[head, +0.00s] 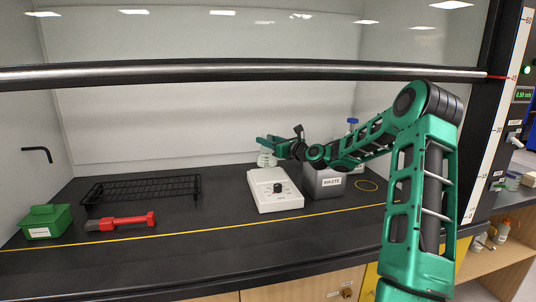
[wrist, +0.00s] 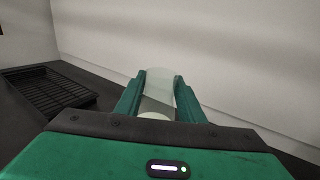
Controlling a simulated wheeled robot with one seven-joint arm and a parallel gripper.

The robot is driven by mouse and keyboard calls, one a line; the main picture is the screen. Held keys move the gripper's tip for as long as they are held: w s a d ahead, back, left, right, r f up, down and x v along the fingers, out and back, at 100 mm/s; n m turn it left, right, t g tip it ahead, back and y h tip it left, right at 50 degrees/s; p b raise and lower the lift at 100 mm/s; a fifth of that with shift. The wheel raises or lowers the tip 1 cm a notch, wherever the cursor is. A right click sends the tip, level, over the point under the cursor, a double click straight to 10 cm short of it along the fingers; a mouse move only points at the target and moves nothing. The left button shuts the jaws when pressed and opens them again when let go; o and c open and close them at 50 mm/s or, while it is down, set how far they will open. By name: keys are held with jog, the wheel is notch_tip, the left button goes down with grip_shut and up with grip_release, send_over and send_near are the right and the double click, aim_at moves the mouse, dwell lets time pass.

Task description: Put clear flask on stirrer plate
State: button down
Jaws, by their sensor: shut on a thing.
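The clear flask (head: 266,159) is in my gripper (head: 268,144), at the back end of the white stirrer plate (head: 273,189). In the wrist view the flask (wrist: 159,92) shows as a pale clear shape between the two green fingers (wrist: 160,100), which are shut on it. In the head view the flask looks upright, over or on the rear of the plate. I cannot tell whether its base touches the plate. The stirrer plate has a dark knob on its front part. My gripper hides the flask's top.
A grey waste bin (head: 324,182) stands right of the stirrer plate, with a blue-capped bottle (head: 352,125) behind. A black rack (head: 140,188), a red-handled tool (head: 122,222) and a green box (head: 46,222) are at left. The sash bar (head: 250,70) crosses above.

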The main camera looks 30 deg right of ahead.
aim_at(269, 150)
jog(key=shift+w+d+f, duration=0.2)
jog(key=shift+d+f, duration=0.15)
jog(key=shift+d, duration=0.2)
notch_tip(269, 150, down, 4)
jog(key=shift+f, duration=0.1)
jog(key=c, duration=1.2)
grip_release()
jog(key=v, duration=1.2)
jog(key=shift+s, duration=0.1)
